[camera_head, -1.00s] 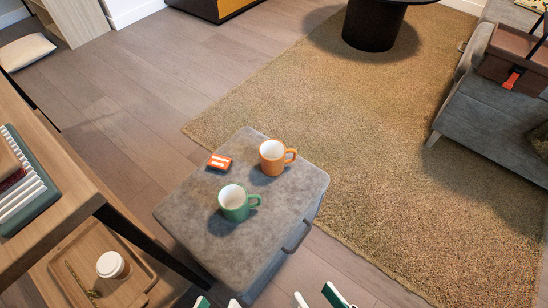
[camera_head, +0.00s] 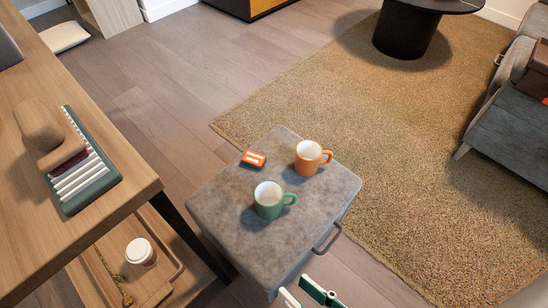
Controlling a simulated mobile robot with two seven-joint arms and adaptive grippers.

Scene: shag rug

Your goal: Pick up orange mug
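The orange mug (camera_head: 307,160) stands upright on a grey ottoman-like stand (camera_head: 235,245), near its far right edge, with its handle to the right. A green mug (camera_head: 268,201) stands nearer and to its left, apart from it. My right gripper (camera_head: 307,296) shows at the bottom edge, with white and green fingertips spread apart and nothing seen between them. It is nearer to me than the stand and well short of the orange mug. My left gripper is out of view.
A small orange box (camera_head: 253,159) lies left of the orange mug. A dark handle (camera_head: 328,238) sticks out from the stand's right side. A wooden desk (camera_head: 60,230) with a lidded cup (camera_head: 141,252) below is at left. A rug (camera_head: 420,180) lies right, with a sofa (camera_head: 510,135) beyond.

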